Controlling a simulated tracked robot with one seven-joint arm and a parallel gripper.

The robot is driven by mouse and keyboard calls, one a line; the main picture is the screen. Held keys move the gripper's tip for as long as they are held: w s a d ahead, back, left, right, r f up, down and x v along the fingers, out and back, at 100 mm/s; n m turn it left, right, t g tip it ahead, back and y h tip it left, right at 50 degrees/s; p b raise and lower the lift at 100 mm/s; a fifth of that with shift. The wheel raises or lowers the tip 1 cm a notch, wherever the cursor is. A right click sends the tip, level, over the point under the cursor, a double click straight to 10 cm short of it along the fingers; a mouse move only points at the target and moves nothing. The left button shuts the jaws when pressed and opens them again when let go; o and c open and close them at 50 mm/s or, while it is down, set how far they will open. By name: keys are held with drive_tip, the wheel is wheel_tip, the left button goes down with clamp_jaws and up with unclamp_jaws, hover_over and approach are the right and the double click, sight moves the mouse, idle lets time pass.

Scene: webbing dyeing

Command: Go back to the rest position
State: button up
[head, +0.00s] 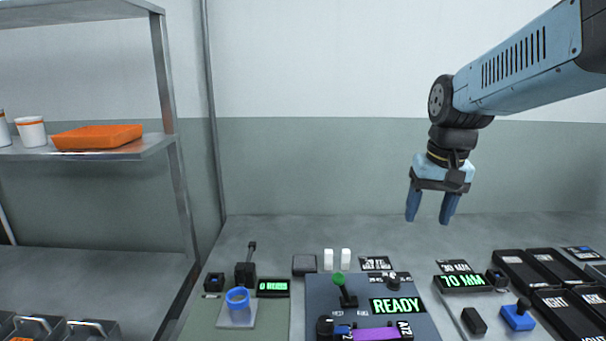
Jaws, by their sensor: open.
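My gripper (428,218) hangs from the blue arm at the right of the head view. Its two blue fingers point down and stand apart, with nothing between them. It is in the air above the bench (400,235), clear of everything on it. Below it is a dark control panel (318,290) with a green display reading READY (395,306), a green-topped lever (345,290) and a purple strip (376,334) at the lower edge of the view.
A metal shelf (100,150) at left holds an orange tray (97,137) and a white cup (31,131). The back of the bench is bare.

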drive_tip(key=s+n+t, duration=0.1)
drive_tip(key=s+t, duration=0.2)
drive_tip(key=s, duration=0.7)
drive_tip(key=shift+a+r+t, duration=0.2)
drive_tip(key=shift+r+t, duration=0.2)
drive_tip(key=shift+r, duration=0.05)
idle(0.3)
